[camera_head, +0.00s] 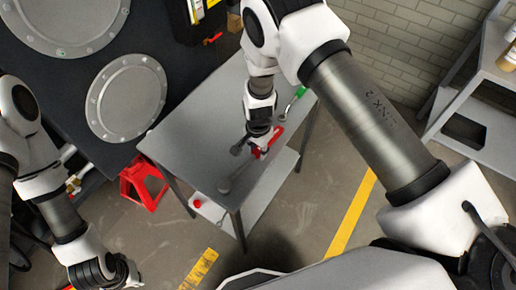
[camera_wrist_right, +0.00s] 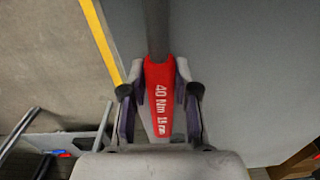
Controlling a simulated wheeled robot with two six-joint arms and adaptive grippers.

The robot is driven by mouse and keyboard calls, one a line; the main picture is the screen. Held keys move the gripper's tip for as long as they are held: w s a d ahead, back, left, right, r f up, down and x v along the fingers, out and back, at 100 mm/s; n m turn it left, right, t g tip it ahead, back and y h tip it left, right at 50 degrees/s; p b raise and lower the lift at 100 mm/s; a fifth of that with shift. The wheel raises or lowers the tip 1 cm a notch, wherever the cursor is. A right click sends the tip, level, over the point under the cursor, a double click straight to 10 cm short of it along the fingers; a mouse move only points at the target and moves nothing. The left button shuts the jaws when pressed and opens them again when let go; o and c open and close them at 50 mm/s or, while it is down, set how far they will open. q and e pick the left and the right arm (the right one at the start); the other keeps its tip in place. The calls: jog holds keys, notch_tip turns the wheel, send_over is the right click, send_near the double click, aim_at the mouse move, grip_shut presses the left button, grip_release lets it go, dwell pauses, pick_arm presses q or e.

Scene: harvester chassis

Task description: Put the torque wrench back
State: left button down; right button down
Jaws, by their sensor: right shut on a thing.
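In the right wrist view the red handle (camera_wrist_right: 160,112) bears white lettering, "40 Nm 15 mm". My right gripper (camera_head: 262,142) is shut on this handle, one finger on each side, also seen in the right wrist view (camera_wrist_right: 160,92). I cannot tell whether the wrench touches the tabletop. My left gripper (camera_head: 108,278) is at the lower left, away from the table; its fingers are unclear.
A green-handled tool (camera_head: 293,99) lies at the table's far right. A red jack stand (camera_head: 143,183) is on the floor left of the table. The dark chassis (camera_head: 75,90) with round plates fills the upper left. A grey shelf unit (camera_head: 475,100) stands at right.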

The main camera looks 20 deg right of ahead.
jog(key=c, duration=0.8)
grip_release()
notch_tip(320, 180, up, 12)
jog(key=shift+r, duration=0.1)
